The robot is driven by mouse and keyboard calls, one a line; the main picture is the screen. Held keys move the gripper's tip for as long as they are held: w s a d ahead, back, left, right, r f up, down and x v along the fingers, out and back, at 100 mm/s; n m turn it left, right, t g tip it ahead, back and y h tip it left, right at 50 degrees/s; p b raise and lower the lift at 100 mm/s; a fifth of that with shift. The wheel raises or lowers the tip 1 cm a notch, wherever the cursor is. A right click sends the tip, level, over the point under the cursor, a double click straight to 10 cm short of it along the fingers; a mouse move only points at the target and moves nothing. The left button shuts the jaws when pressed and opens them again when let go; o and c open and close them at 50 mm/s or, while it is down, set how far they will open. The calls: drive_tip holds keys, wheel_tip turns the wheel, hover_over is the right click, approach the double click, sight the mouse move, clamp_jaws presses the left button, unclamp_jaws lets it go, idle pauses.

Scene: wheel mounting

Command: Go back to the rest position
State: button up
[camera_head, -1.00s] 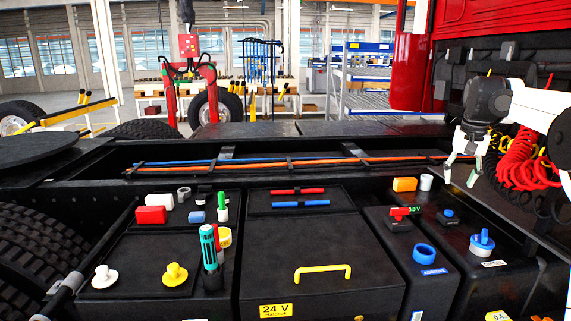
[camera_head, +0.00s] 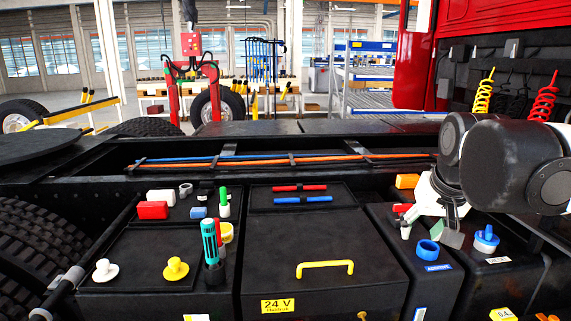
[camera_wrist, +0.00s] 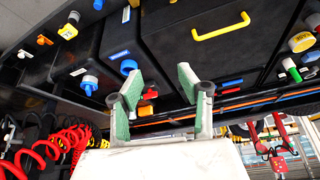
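My gripper (camera_head: 432,232) hangs over the right side of the truck's side boxes, near the blue ring cap (camera_head: 427,249) and the blue knob cap (camera_head: 486,238). In the wrist view, my gripper's green-padded fingers (camera_wrist: 162,92) stand apart with nothing between them. The blue ring cap (camera_wrist: 128,67) and the blue knob cap (camera_wrist: 89,83) show there beyond and to the left of the fingers. The red-handled item by the arm is partly hidden in the head view.
A black box with a yellow handle (camera_head: 325,268) stands left of my gripper. Small coloured parts and a teal flashlight (camera_head: 209,241) sit on the left boxes. Red coiled hoses (camera_wrist: 42,150) hang near the arm. A wheel hangs on a red lifting frame (camera_head: 190,88) behind.

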drive_tip(key=s+a+f+n+t, duration=0.1)
drive_tip(key=s+a+f, duration=0.2)
drive_tip(key=s+f, duration=0.3)
drive_tip(key=s+a+f, duration=0.4)
drive_tip(key=s+f, duration=0.2)
drive_tip(key=s, duration=0.2)
drive_tip(key=shift+n+t+y+b, duration=0.4)
drive_tip(key=shift+b, duration=0.05)
